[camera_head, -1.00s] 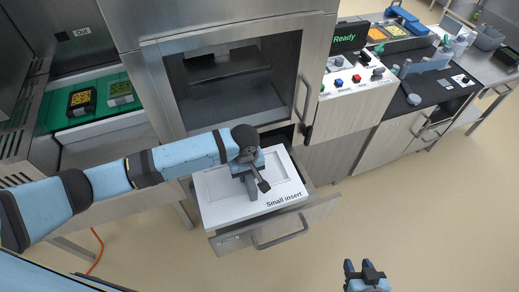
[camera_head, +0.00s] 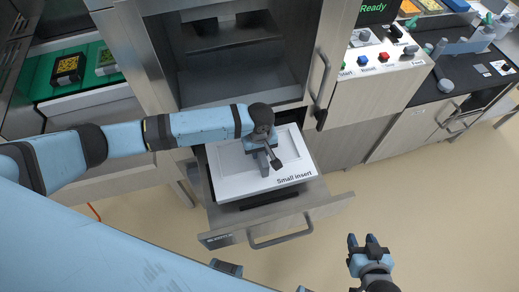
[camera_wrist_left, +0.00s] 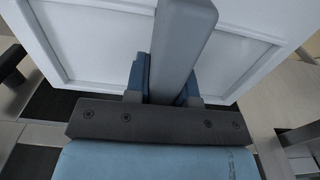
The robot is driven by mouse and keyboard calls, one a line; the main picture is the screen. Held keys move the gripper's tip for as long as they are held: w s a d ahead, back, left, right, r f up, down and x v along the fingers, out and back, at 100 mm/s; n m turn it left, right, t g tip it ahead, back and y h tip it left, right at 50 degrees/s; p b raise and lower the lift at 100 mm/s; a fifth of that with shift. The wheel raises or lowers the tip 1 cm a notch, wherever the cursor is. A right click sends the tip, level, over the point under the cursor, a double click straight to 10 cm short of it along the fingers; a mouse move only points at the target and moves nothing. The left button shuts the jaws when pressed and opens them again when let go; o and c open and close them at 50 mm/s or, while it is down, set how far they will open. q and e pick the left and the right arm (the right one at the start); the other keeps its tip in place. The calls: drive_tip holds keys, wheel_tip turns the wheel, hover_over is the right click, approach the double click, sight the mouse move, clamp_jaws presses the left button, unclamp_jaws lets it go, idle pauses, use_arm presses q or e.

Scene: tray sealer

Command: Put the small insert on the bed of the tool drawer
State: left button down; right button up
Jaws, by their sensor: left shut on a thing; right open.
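The small insert (camera_head: 232,178) is a white panel with its name printed on the front edge and a grey upright handle (camera_wrist_left: 184,40) in its middle. My left gripper (camera_head: 259,150) is shut on this handle; the left wrist view shows both fingers around it. The insert lies over the open tool drawer (camera_head: 230,218), whose front and dark inside show in front of the insert's near edge. I cannot tell whether the insert touches the bed. My right gripper (camera_head: 367,243) is open and empty, over the floor at the lower right.
The sealer's open chamber (camera_head: 235,70) is above the drawer. A control panel (camera_head: 380,60) with buttons and a Ready screen is to the right. A green belt with trays (camera_head: 67,69) is at the left. The floor at the right is clear.

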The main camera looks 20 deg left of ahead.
use_arm(q)
drive_tip(key=shift+f+b, duration=0.75)
drive_tip(key=shift+f, duration=0.15)
drive_tip(key=shift+f+b, duration=0.65)
drive_tip(key=shift+b, duration=0.15)
drive_tip(key=shift+f, duration=1)
use_arm(e)
wheel_tip(320, 180, down, 4)
drive_tip(key=shift+w+f, duration=0.1)
use_arm(q)
drive_tip(key=shift+p, duration=0.55)
use_arm(e)
drive_tip(key=shift+r, duration=0.65)
use_arm(q)
drive_tip(key=shift+f+p, duration=0.15)
drive_tip(key=shift+p, duration=0.4)
use_arm(e)
drive_tip(key=shift+r, duration=0.65)
use_arm(q)
drive_tip(key=c, duration=0.9)
unclamp_jaws()
use_arm(e)
drive_tip(key=shift+f, duration=0.1)
